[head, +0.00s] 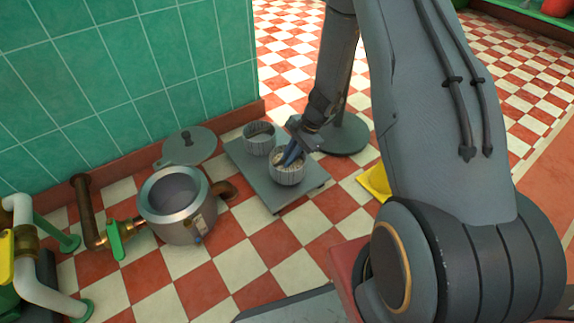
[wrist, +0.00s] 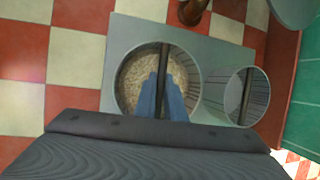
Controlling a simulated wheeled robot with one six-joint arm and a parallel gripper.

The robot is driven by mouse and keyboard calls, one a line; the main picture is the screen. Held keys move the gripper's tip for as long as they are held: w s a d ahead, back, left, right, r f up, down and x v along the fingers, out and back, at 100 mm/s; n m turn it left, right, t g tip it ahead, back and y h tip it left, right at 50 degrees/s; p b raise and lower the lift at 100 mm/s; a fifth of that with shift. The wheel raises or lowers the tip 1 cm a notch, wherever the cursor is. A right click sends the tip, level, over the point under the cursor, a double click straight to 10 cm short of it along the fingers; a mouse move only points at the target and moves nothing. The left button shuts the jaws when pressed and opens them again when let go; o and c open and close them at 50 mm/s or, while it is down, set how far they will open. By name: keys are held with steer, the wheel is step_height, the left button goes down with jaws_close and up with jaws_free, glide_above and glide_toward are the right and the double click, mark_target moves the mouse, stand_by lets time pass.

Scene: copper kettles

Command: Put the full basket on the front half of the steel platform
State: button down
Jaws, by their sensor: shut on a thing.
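The full basket (head: 288,177) is a round, pale, ribbed basket over the near part of the steel platform (head: 248,165). In the wrist view the full basket (wrist: 134,78) holds pale grain-like contents and has a dark bar across its top. My gripper (head: 291,154) has its blue fingers shut on this bar, seen also in the wrist view (wrist: 163,98). The basket looks upright; whether it touches the platform I cannot tell. A second basket (head: 259,147) stands on the far part of the platform; in the wrist view this second basket (wrist: 262,85) looks empty.
An open metal kettle (head: 178,223) stands left of the platform, with a copper spout towards it. A grey round lid (head: 190,148) lies by the green tiled wall. Pipes with a green valve (head: 116,243) are at left. A yellow object (head: 374,181) lies right of the platform.

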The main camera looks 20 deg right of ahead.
steer(key=shift+f, duration=0.9)
steer(key=shift+f+b, duration=0.15)
steer(key=shift+b, duration=0.15)
steer(key=c, duration=1.8)
jaws_free()
steer(key=shift+c, duration=0.2)
steer(key=p+v, duration=0.5)
steer(key=v, duration=0.7)
steer(key=shift+p, duration=0.35)
